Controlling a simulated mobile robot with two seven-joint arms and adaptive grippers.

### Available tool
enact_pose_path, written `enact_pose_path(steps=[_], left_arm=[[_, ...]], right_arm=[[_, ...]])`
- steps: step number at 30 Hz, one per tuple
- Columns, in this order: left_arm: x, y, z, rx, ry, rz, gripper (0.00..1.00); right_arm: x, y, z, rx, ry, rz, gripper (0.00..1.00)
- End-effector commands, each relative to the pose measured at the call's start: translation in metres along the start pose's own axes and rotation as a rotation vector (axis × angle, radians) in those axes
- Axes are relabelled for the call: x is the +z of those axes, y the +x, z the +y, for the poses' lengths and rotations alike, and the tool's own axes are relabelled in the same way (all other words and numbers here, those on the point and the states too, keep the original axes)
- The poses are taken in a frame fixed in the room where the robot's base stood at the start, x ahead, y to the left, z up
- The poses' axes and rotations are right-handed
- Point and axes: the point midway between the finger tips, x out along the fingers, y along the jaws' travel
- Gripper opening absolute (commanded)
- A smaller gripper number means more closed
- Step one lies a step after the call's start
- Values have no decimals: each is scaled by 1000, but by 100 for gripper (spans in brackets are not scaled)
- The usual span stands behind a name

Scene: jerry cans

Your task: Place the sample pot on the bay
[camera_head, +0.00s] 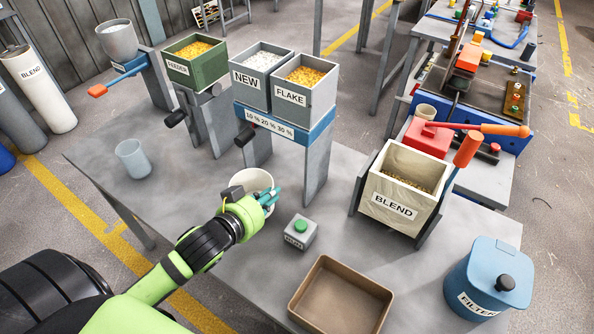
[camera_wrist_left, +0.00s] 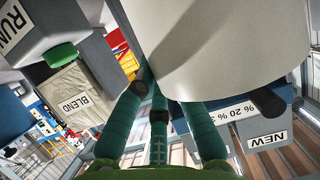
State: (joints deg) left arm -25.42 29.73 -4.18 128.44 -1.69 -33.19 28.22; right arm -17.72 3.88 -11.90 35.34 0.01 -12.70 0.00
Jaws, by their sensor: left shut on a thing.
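The white round pot (camera_head: 251,180), which I take for the sample pot, is in my left gripper (camera_head: 268,197) above or on the grey table, just in front of the NEW and FLAKE hopper stand. The gripper's teal fingers are shut on its near side. In the left wrist view the pot (camera_wrist_left: 225,45) fills the upper right, and the fingers (camera_wrist_left: 158,95) press against its wall. Whether its base touches the table is hidden. No place labelled as a bay can be made out. My right gripper is not in view.
A grey RUN box (camera_head: 296,232) with a green button stands right of the gripper. A brown tray (camera_head: 340,296), BLEND bin (camera_head: 398,196) and blue FILTER canister (camera_head: 488,280) are further right. A pale blue cup (camera_head: 132,159) stands left. The hopper stand (camera_head: 285,132) is behind the pot.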

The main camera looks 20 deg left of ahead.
Motion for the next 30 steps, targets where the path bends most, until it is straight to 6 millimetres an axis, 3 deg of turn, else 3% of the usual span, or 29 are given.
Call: enact_pose_path(steps=[15,22,30], left_arm=[[-50,113,0,-1,0,2,0],[-52,133,0,-1,0,-2,0],[-22,144,1,1,-1,-3,0]], right_arm=[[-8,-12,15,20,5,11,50],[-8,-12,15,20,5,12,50],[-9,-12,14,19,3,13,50]])
